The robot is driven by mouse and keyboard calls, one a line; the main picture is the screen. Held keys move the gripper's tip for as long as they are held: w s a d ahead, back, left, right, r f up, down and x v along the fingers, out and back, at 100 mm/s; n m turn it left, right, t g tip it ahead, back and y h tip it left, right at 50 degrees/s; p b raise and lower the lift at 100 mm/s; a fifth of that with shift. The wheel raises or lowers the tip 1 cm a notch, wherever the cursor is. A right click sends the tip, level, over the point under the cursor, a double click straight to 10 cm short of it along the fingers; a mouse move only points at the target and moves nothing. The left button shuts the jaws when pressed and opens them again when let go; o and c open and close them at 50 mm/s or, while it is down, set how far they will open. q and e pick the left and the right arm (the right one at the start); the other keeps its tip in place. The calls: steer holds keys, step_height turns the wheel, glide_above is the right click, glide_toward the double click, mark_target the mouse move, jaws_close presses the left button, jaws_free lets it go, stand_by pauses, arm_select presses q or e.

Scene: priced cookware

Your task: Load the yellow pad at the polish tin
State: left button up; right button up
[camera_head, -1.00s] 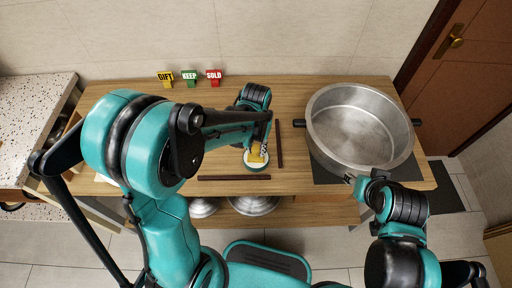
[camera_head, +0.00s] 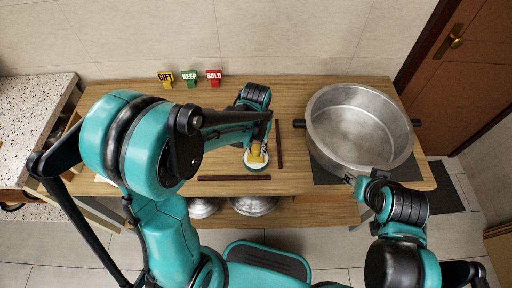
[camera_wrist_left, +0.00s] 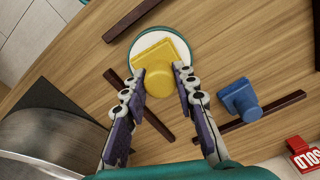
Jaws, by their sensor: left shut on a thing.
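The yellow pad (camera_wrist_left: 165,55) has a flat block and a round knob, and my left gripper (camera_wrist_left: 158,78) is shut on the knob. The pad is over the polish tin (camera_wrist_left: 138,43), a round tin with a white face and a teal rim. I cannot tell whether the pad touches the white face. In the head view the tin (camera_head: 257,167) is on the wooden table, with the yellow pad (camera_head: 257,155) and my left gripper (camera_head: 262,145) above it. My right gripper (camera_head: 350,179) is by the large pot's near side; its jaws are too small to read.
A blue knobbed pad (camera_wrist_left: 240,98) lies near the tin. Dark strips (camera_head: 234,178) lie around it. A large metal pot (camera_head: 345,150) stands on the right. GIFT (camera_head: 165,79), KEEP (camera_head: 190,78) and SOLD (camera_head: 213,77) signs stand at the back edge.

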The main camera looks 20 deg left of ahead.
mark_target(256, 148)
arm_select(q)
steer(key=shift+r+p, duration=2.4)
steer(key=shift+r, duration=0.95)
